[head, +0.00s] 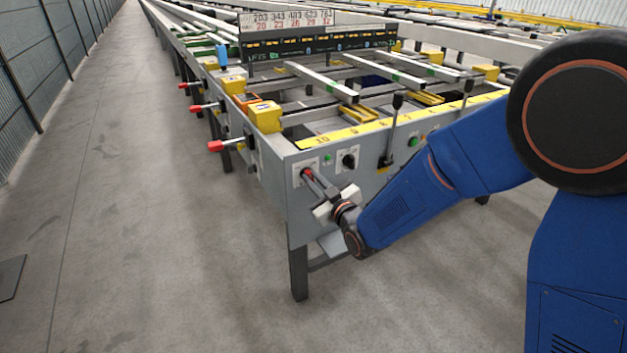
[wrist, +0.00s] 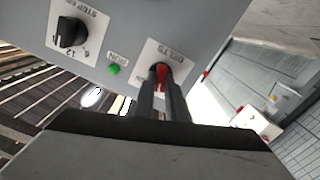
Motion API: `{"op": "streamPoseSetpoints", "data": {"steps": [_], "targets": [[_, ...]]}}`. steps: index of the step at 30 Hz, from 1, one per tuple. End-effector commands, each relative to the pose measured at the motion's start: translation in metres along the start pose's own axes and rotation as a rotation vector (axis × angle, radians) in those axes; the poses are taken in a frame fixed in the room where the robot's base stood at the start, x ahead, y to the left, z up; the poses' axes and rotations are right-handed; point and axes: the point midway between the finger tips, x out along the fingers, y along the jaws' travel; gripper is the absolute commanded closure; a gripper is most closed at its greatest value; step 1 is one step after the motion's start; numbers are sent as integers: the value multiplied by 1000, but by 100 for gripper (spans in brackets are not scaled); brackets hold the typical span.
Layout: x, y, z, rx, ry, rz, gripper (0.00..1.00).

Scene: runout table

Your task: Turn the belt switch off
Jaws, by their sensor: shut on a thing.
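The belt switch (head: 307,172) is a red handle on a white plate at the left end of the table's grey front panel. In the wrist view the red handle (wrist: 162,75) sits below the "BELTS" lettering. My gripper (head: 309,176) reaches the panel from the front, and its two dark fingers (wrist: 163,87) are shut on the red handle, one on each side. The fingers partly hide the handle and the lower plate, so I cannot tell its exact setting.
A green run lamp (wrist: 113,69) and a black step knob (wrist: 72,32) sit beside the switch plate. A tall black-knobbed lever (head: 393,130) stands farther right. Red-tipped handles (head: 216,146) stick out from the table's left side.

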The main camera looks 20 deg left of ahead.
Motion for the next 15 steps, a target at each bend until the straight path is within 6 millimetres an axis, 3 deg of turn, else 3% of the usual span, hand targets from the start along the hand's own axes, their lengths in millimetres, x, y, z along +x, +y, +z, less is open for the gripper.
{"op": "streamPoseSetpoints", "data": {"steps": [15], "targets": [[0,-2,0,-374,1,0,100]]}}
